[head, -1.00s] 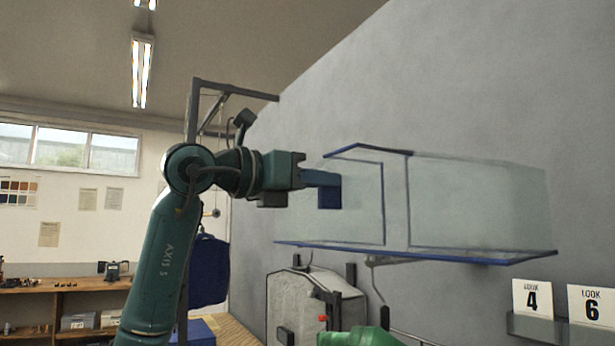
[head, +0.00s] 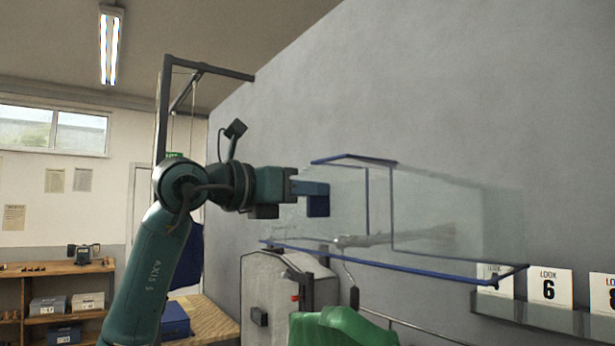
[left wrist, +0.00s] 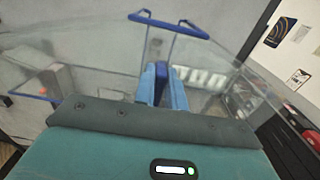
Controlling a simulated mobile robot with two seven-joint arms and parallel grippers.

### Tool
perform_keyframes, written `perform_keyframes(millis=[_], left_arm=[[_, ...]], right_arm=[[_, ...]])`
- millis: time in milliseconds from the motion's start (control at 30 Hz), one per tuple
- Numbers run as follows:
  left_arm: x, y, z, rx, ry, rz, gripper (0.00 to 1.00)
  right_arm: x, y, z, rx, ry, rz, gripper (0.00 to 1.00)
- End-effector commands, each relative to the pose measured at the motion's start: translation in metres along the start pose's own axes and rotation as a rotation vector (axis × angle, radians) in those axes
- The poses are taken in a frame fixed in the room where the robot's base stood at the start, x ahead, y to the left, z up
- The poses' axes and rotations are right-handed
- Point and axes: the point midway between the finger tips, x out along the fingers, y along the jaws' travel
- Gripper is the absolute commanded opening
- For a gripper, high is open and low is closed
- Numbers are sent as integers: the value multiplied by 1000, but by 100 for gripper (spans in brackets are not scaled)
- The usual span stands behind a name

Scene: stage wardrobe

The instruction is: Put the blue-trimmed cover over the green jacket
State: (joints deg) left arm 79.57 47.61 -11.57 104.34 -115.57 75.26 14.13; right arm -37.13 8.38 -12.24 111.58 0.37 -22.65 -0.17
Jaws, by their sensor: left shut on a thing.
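The blue-trimmed cover (head: 430,215) is a clear, box-like shell with blue edges. It hangs in the air in front of the grey wall in the head view. My left gripper (head: 315,197) is shut on the cover at its left side. In the left wrist view, the fingers (left wrist: 162,75) close on a dark blue part, with the clear cover (left wrist: 215,55) spreading around them. The green jacket (head: 345,327) shows at the bottom of the head view, below the cover and apart from it. Only its upper part is in view. My right gripper is not in view.
A grey garment-shaped thing (head: 275,290) hangs left of the jacket, with a metal rail (head: 415,330) beside it. Number cards (head: 549,287) stand on a wall ledge at right. A dark frame (head: 162,110) stands behind my arm. Shelves (head: 55,285) are at far left.

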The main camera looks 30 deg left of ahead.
Motion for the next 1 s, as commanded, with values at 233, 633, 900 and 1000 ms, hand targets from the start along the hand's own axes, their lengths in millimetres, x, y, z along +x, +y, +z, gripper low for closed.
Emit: perform_keyframes(millis=[233,633,900,1000], left_arm=[[0,0,-18,-1,1,1,0],[0,0,-46,0,0,1,0],[0,0,-65,0,1,1,0],[0,0,-72,0,0,1,0]], right_arm=[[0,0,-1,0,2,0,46],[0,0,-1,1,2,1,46],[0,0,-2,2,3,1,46],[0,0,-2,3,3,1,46]])
